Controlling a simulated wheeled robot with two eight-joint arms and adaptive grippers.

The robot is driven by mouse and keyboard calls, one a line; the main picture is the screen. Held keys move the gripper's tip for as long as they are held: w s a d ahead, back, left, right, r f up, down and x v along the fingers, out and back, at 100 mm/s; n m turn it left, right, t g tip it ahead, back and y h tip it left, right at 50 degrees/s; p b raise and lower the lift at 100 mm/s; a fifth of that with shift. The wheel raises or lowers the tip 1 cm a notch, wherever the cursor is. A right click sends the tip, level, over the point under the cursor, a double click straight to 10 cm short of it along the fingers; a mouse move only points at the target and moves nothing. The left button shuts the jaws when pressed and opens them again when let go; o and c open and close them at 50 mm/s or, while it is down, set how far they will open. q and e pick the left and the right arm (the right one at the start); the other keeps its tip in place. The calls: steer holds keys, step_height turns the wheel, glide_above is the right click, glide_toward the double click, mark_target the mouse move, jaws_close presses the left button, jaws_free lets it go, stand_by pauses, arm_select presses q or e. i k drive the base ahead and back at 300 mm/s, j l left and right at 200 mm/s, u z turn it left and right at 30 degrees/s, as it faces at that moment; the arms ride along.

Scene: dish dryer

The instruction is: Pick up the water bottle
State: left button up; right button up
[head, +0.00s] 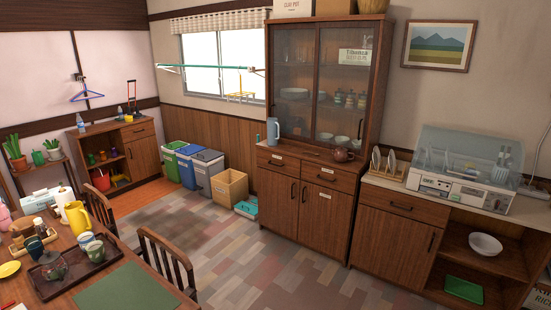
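A clear bluish bottle (80,123), which looks like the water bottle, stands upright on the left end of the low brown cabinet's top (103,128) against the far left wall. It is small in the head view. A light blue pitcher or jug (273,133) stands on the counter of the tall glass-fronted cabinet (323,75). Neither of my grippers shows in the head view.
A dining table (110,285) with a tray (75,276), cups and a yellow pitcher (77,217) fills the lower left. Chairs (165,262) stand beside it. Bins (208,170) and a cardboard box (229,187) line the back wall. The tiled floor (270,275) is open in the middle.

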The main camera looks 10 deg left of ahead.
mark_target(80, 123)
steer(key=i+l+z, duration=0.15)
steer(key=i+z, duration=0.35)
steer(key=i, duration=0.55)
steer(key=i+j+u, duration=0.15)
steer(key=i+u, duration=0.3)
steer(key=i, duration=0.15)
steer(key=i+u, duration=0.4)
steer(key=i, duration=0.15)
steer(key=i+l+u, duration=0.3)
steer(key=i+u, duration=0.15)
steer(key=i+j+u, duration=0.25)
steer(key=i+u, duration=0.2)
steer(key=i, duration=0.25)
steer(key=i+u, duration=0.45)
steer(key=i, duration=0.25)
steer(key=i+l+u, duration=0.2)
steer(key=i+u, duration=0.25)
steer(key=i, duration=0.2)
steer(key=i+l+u, duration=0.1)
steer(key=i, duration=2.3)
steer(key=i+j, duration=0.1)
steer(key=i, duration=0.75)
steer(key=i+z, duration=0.15)
steer(key=i, duration=0.7)
steer(key=j, duration=0.05)
